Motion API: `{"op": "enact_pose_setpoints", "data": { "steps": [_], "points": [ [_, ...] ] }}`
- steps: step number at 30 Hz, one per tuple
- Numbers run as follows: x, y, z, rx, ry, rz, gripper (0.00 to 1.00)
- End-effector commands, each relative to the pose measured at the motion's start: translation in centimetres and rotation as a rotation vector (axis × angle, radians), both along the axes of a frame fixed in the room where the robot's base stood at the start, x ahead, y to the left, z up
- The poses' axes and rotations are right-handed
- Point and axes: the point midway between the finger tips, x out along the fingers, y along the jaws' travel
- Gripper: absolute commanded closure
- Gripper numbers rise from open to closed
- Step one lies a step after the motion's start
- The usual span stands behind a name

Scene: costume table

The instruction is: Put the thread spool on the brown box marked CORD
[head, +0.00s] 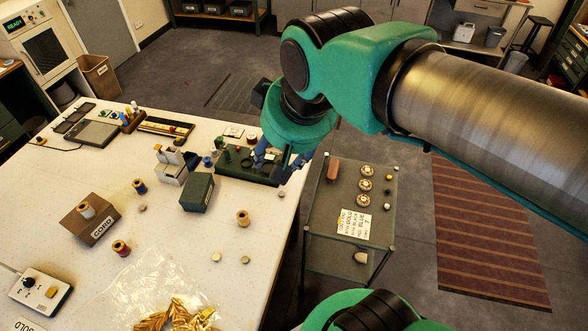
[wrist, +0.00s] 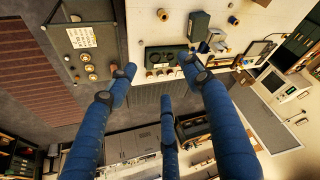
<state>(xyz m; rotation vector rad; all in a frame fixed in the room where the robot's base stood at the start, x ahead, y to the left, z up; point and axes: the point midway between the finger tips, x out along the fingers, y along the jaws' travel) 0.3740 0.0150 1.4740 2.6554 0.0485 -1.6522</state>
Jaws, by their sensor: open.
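A brown box marked CORD (head: 103,230) sits on the left of the white table in the head view. A pale spool (head: 86,209) stands on top of it. Other spools stand on the table: a blue one (head: 139,187) behind the box, a red one (head: 121,248) in front of it, and a tan one (head: 243,218) to its right. The tan spool (wrist: 163,14) and a blue spool (wrist: 233,20) also show in the wrist view. My gripper (head: 277,160) is near the table's right edge by the green tray, its blue fingers (wrist: 160,76) spread and empty.
A dark green box (head: 197,193) and a white holder (head: 171,172) stand mid-table. A green tray (head: 238,172) lies at the right edge. Clear bags with gold pieces (head: 175,315) lie in front. A control box (head: 40,291) is front left. A low cart (head: 325,240) stands right.

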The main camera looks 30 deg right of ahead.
Motion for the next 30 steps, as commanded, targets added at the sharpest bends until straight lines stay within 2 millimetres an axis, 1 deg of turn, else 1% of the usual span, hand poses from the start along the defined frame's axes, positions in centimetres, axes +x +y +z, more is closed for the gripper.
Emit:
{"op": "enact_pose_setpoints", "data": {
  "steps": [1,3,6,9,13,23,26,30],
  "points": [
    [-1.2,-0.4,-0.6,-0.001,-0.009,-0.009,0.5],
    [-2.4,-0.8,-1.4,-0.002,-0.018,-0.018,0.5],
    [-3.6,-1.2,-2.3,-0.003,-0.027,-0.026,0.5],
    [-4.3,-1.4,-2.8,-0.004,-0.033,-0.031,0.5],
    [-4.6,-1.5,-3.2,-0.004,-0.034,-0.034,0.5],
    [-4.6,-1.5,-3.2,-0.004,-0.034,-0.034,0.5],
    [-4.6,-1.5,-3.6,-0.004,-0.034,-0.034,0.5],
    [-4.6,-1.5,-4.9,-0.004,-0.034,-0.034,0.5]
  ]
}}
